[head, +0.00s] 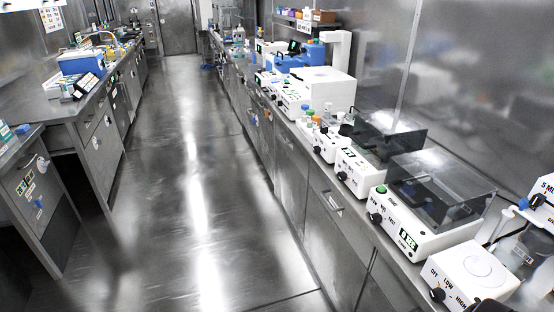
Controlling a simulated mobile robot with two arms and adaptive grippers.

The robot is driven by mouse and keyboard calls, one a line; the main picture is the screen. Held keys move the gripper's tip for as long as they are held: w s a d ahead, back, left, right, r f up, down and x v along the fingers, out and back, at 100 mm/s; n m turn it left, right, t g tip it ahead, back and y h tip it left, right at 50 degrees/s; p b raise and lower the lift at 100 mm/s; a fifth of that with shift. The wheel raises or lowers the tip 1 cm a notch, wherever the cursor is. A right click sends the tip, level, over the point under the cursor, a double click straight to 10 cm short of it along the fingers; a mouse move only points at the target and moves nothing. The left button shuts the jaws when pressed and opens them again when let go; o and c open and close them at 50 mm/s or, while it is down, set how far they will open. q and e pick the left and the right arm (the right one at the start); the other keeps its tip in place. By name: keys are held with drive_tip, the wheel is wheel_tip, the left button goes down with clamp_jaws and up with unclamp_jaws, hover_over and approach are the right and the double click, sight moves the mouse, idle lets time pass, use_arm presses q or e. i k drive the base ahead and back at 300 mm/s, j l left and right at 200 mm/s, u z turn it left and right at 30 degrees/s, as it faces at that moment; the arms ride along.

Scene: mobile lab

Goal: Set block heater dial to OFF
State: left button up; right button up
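Several white bench devices with black front dials stand along the right bench; I cannot tell for certain which is the block heater. A small white unit (330,143) holds tubes with coloured caps and has a black dial (317,149). Nearer is a white unit with a dark raised lid (365,165) and a dial (341,176). Then comes a larger unit with a clear cover (425,235) and a dial (376,218). A flat-topped unit (470,272) at bottom right is marked OFF, LOW, HIGH around its dial (437,295). Dial settings are too small to read.
The steel right bench has cabinets (290,160) below. A white box-shaped device (318,90) stands farther back. A left bench (60,105) carries a blue box (82,62) and racks. The aisle floor (190,180) between is clear.

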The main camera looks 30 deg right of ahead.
sight(342, 175)
drive_tip(key=i+z, duration=0.15)
drive_tip(key=i, duration=0.3)
drive_tip(key=i+j+z, duration=0.2)
drive_tip(key=i, duration=0.25)
drive_tip(key=i+j+z, duration=0.15)
drive_tip(key=i, duration=0.25)
drive_tip(key=i+j+z, duration=0.15)
drive_tip(key=i, duration=0.3)
